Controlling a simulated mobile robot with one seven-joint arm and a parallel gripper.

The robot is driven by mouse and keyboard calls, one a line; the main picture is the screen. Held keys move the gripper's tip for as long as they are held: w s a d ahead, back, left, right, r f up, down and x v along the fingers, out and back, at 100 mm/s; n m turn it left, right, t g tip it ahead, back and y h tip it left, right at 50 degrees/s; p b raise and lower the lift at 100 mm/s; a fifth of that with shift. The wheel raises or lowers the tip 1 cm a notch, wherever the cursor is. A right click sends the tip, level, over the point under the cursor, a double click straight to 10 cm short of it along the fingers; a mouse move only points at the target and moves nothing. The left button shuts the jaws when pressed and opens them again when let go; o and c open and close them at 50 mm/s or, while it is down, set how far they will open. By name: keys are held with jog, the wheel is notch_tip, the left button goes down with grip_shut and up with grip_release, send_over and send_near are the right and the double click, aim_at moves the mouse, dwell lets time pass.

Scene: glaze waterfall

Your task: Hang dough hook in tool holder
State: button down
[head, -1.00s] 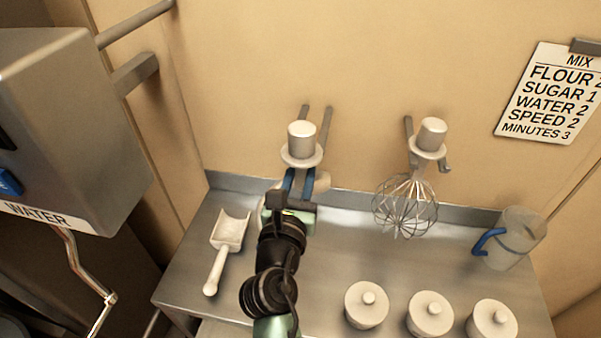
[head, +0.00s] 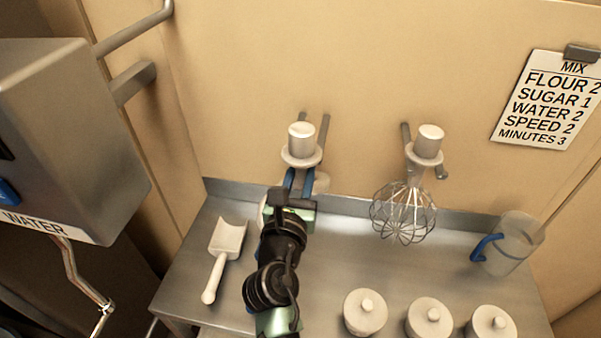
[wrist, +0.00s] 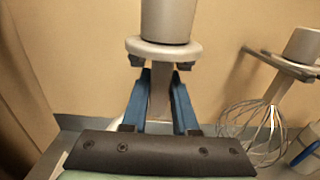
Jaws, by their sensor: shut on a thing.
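The dough hook shows in the head view as a pale cylindrical top with a round flange (head: 301,145) at the left pair of wall prongs. Its lower part is mostly hidden behind my gripper. In the wrist view the flange (wrist: 164,50) is close, with the stem running down between my blue fingers. My gripper (head: 300,180) is shut on the stem just below the flange; it also shows in the wrist view (wrist: 160,100). The left tool holder (head: 325,128) is two grey prongs from the wall. The flange looks level with them; whether it rests on them I cannot tell.
A whisk (head: 404,210) hangs in the right holder. Below, the steel counter (head: 330,265) bears a white scoop (head: 222,252), several lidded jars (head: 366,312) and a clear jug (head: 508,245) with a blue handle. A grey water unit (head: 75,130) stands at left.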

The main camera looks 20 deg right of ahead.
jog(key=shift+x, duration=1.05)
jog(key=shift+w+r, duration=0.15)
jog(key=shift+r, duration=0.05)
jog(key=shift+b+x, duration=0.3)
jog(key=shift+x, duration=1.55)
jog(key=shift+f, duration=0.45)
jog(key=shift+f, duration=0.35)
